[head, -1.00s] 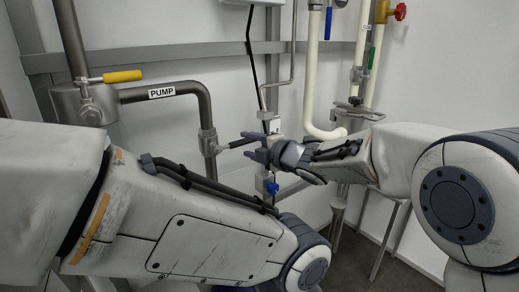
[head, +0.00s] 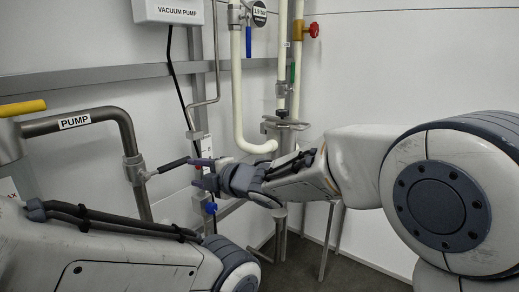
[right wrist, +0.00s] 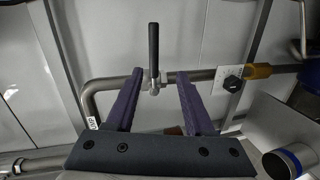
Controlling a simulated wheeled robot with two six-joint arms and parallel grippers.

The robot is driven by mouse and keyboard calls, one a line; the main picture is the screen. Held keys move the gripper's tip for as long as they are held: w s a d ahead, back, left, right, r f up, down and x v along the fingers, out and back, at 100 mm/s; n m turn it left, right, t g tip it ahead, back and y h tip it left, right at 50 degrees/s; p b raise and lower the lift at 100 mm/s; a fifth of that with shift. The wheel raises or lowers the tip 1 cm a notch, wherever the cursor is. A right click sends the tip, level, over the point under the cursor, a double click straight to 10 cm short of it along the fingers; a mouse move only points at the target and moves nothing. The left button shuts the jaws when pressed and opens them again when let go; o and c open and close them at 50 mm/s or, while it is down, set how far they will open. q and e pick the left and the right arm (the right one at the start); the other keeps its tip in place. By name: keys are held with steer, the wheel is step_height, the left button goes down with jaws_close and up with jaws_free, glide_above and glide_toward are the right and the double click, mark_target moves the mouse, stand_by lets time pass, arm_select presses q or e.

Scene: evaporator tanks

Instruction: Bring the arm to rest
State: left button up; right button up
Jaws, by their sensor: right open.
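My right gripper (head: 197,173) is open in the head view, with its two dark fingers pointing left. It is at the end of a dark lever handle (head: 172,165) on the grey pump pipe (head: 128,135). In the right wrist view the black handle (right wrist: 153,45) shows in the gap between the open fingers (right wrist: 160,78), and nothing is gripped. Whether a finger touches the handle I cannot tell. My right arm reaches in from the right. My left arm crosses the bottom left of the head view; its gripper is out of view.
A blue valve knob (head: 211,207) sits just below the right gripper. Cream pipes (head: 237,95) with a gauge (head: 259,14) and a red valve handle (head: 313,30) stand behind. A yellow handle (head: 22,108) is at far left. The wall at right is bare.

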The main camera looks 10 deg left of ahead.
steer(key=s+d+f+m+g+h, duration=0.1)
steer(key=s+d+f+m+h, duration=0.35)
steer(key=d+m, duration=0.3)
steer(key=s+d+f+m+g+h, duration=0.1)
steer(key=s+d+f+m+h, duration=0.3)
steer(key=s+d+f+m, duration=0.3)
steer(key=s+d+f+m+g+h, duration=0.1)
steer(key=s+d+f+m+g, duration=0.3)
steer(key=s, duration=0.5)
steer(key=s+d+f+m+g+h, duration=0.1)
steer(key=s+d+m+g+h, duration=0.1)
steer(key=s+d, duration=0.6)
step_height(320, 180, up, 27)
steer(key=s+p, duration=0.2)
steer(key=p, duration=2.6)
steer(key=shift+s+a+r+m+g, duration=0.2)
steer(key=shift+s+a+m+g, duration=0.15)
steer(key=shift+a+g, duration=0.05)
steer(key=shift+c, duration=0.2)
